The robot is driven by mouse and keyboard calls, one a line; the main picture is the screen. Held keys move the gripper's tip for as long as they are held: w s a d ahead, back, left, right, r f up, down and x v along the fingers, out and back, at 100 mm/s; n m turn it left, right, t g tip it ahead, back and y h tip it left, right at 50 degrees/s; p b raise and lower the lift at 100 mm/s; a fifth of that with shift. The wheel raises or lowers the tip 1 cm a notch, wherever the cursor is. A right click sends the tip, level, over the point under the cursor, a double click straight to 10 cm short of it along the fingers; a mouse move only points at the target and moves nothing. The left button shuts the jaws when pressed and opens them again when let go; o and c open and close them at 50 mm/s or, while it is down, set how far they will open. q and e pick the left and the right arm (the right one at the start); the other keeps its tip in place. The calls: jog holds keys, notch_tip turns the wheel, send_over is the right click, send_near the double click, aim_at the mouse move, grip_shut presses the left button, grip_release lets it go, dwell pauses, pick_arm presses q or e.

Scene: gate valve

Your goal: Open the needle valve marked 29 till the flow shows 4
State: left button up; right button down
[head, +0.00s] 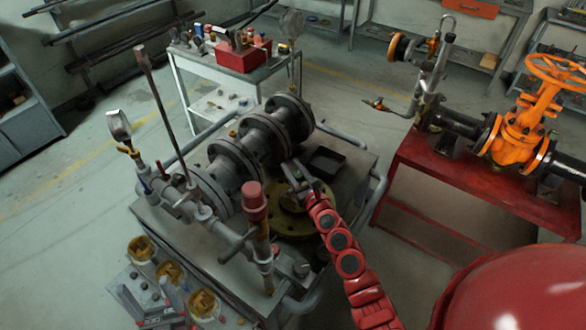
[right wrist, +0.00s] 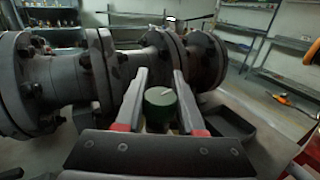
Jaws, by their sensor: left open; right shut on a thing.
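My right gripper (head: 296,178), on a red arm, reaches to the near side of the flanged grey pipe (head: 240,160). In the right wrist view its fingers are shut on a round dark green knob (right wrist: 160,97) with a pale line on top. In the head view the knob is hidden by the gripper. No number 29 is readable. A gauge-like head (head: 118,126) stands on the left pipework and another (head: 291,22) at the back; neither reading is legible.
A red-capped upright post (head: 255,205) and a tall rod (head: 160,110) rise from the bench. A black tray (head: 326,160) lies right of the pipe. A red stand (head: 480,190) with an orange handwheel valve (head: 520,130) is at the right. Yellow-topped jars (head: 170,272) stand low left.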

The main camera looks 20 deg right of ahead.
jog(key=shift+d+n+y, duration=0.1)
jog(key=shift+n+y, duration=0.3)
jog(key=shift+y, duration=0.2)
jog(key=shift+a+r+n+g+y, duration=0.1)
jog(key=shift+a+n+g+y, duration=0.1)
jog(key=shift+n+g+y, duration=0.5)
jog(key=n+y, duration=0.1)
jog(key=n+g+y, duration=0.1)
jog(key=y, duration=0.1)
jog(key=n+g+y, duration=0.1)
jog(key=y, duration=0.1)
jog(key=shift+s+a, duration=0.3)
jog(key=shift+a, duration=0.1)
jog(key=n+g+y, duration=0.1)
jog(key=n+g+y+b, duration=0.1)
jog(key=y, duration=0.1)
jog(key=shift+s+a+f+n+g, duration=0.2)
jog(key=shift+s+a+n+g, duration=0.1)
jog(key=shift+n+g, duration=0.1)
jog(key=shift+s+a+n+g+y+b, duration=0.15)
jog(key=shift+n+g+y+b, duration=0.4)
jog(key=shift+g, duration=0.15)
jog(key=shift+s+a+n+g+y+b, duration=0.1)
jog(key=shift+n+g+y+b, duration=0.4)
jog(key=shift+g, duration=0.2)
jog(key=shift+s+f, duration=0.1)
jog(key=c, duration=0.5)
grip_release()
